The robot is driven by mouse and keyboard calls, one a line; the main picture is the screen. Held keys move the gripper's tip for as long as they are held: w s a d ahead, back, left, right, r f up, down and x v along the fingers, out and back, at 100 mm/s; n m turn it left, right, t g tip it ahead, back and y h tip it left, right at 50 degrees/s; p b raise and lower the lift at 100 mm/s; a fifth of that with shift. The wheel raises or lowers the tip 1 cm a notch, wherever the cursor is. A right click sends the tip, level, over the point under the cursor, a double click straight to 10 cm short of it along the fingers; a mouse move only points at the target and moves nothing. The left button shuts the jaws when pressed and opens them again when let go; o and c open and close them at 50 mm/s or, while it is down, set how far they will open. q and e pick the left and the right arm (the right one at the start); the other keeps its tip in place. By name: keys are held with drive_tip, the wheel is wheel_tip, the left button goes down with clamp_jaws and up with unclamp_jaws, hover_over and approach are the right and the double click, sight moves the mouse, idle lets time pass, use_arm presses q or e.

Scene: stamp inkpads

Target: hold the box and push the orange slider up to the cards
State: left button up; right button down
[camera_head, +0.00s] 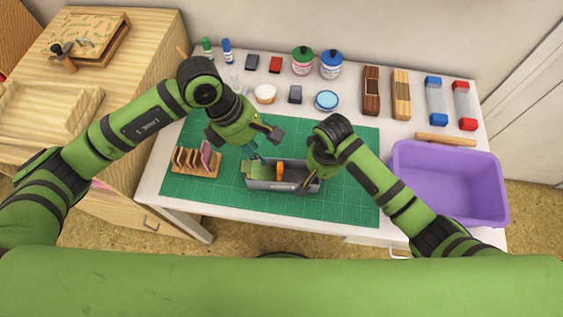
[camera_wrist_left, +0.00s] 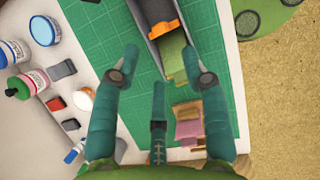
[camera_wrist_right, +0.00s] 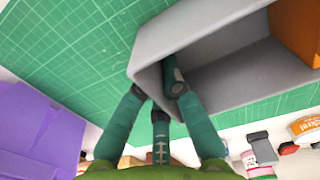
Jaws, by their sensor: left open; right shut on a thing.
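The grey box (camera_head: 287,187) lies on the green mat; it also shows in the left wrist view (camera_wrist_left: 146,17) and the right wrist view (camera_wrist_right: 190,32). The orange slider (camera_head: 280,171) stands across its middle, and shows in both wrist views (camera_wrist_left: 168,29) (camera_wrist_right: 296,28). Green cards (camera_head: 256,171) lean in the box's left end, apart from the slider by a small gap; they also show in the left wrist view (camera_wrist_left: 172,56). My right gripper (camera_wrist_right: 155,82) is shut on the box's right end wall, one finger inside. My left gripper (camera_wrist_left: 160,54) is open and empty above the cards' end.
A wooden rack (camera_head: 196,164) with upright cards stands left of the box. A purple bin (camera_head: 450,185) stands at the right. Ink jars (camera_head: 331,64), pads and stamps line the table's back. The green mat (camera_head: 355,150) is clear behind and in front of the box.

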sight(279, 165)
use_arm(q)
drive_tip(key=x, duration=1)
